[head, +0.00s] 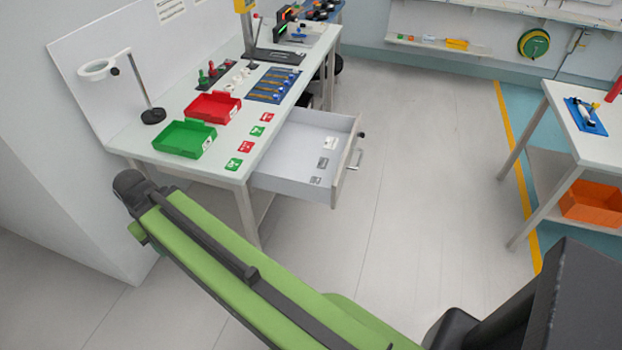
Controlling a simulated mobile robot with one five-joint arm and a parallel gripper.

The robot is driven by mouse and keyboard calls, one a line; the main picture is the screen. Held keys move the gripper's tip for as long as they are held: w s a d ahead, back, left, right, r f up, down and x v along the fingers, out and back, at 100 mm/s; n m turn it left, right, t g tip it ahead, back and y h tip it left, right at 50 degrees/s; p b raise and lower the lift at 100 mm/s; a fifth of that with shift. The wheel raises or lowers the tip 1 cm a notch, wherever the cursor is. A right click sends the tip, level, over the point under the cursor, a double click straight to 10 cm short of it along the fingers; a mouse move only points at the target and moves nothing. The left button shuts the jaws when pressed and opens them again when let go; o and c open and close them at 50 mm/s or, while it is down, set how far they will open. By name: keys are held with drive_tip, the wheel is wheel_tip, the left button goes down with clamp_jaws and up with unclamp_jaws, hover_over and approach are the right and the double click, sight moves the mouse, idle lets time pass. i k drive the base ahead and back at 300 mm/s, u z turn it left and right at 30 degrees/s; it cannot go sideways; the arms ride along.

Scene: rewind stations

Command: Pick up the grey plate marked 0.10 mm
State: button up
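An open drawer (290,150) sticks out from the white workbench (232,172). Three small plates lie in it in a row. My green arm crosses the lower part of the view, in front of the bench and drawer. My gripper does not show.
A green tray (184,139), a red tray (212,107), a magnifier stand (153,115) and a blue tool mat (274,85) stand on the bench. Another table (580,140) with an orange bin (592,203) is at right. The floor between is clear.

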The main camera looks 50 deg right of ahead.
sight(314, 180)
drive_tip(key=i, duration=1.05)
drive_tip(key=z, duration=0.05)
